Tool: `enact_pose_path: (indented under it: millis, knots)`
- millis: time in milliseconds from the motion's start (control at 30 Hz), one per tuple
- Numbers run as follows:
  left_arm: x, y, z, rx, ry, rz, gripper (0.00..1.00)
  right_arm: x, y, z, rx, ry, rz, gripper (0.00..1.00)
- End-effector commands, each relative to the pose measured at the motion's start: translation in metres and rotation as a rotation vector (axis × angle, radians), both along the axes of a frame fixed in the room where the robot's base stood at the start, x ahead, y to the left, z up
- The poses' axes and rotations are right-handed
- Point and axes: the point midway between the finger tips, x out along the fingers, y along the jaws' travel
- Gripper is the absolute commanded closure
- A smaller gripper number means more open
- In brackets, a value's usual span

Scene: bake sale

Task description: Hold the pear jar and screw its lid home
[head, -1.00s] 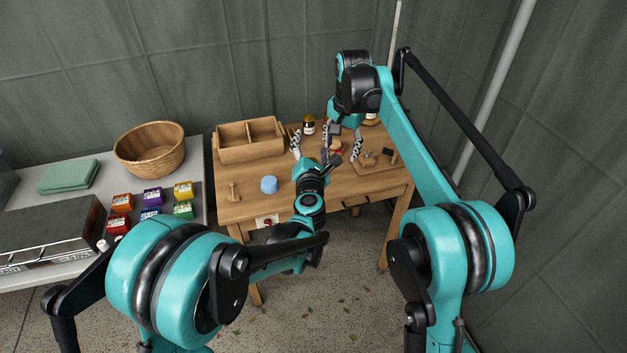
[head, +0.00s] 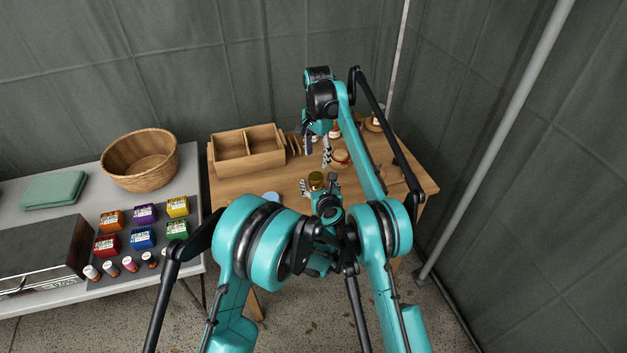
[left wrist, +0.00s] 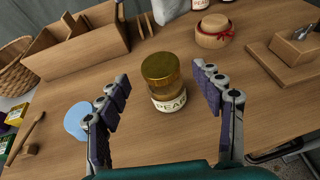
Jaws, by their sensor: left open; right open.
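The pear jar (left wrist: 168,98) stands upright on the wooden table, with a gold lid (left wrist: 161,67) on its mouth and a "PEAR" label facing me. In the head view the jar (head: 316,182) stands just beyond my left arm. My left gripper (left wrist: 160,75) is open, its fingers on either side of the jar with a gap at each side. In the head view my left gripper (head: 319,184) is partly hidden by its own arm. My right gripper (head: 317,147) is open and empty above the back of the table, behind the jar. Whether the lid is fully seated cannot be told.
A divided wooden box (head: 248,148) stands at the back left, with slats beside it. A blue round thing (left wrist: 78,120) lies left.

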Motion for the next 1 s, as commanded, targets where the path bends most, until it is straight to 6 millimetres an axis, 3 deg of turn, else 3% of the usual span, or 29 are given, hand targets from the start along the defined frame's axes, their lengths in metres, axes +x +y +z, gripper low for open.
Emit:
enact_pose_path:
  millis: [133,533,1000]
  knots:
    - [-0.002,-0.002,-0.009,-0.022,0.016,0.012,0.33,0.0,0.002,-0.005,-0.002,0.008,-0.012,0.41]
    - [0.003,-0.001,-0.011,-0.023,0.015,0.014,0.33,0.0,0.002,-0.005,-0.002,0.008,-0.011,0.41]
    - [0.06,0.011,-0.035,-0.022,0.014,0.013,0.33,0.0,0.002,-0.005,-0.002,0.008,-0.011,0.41]
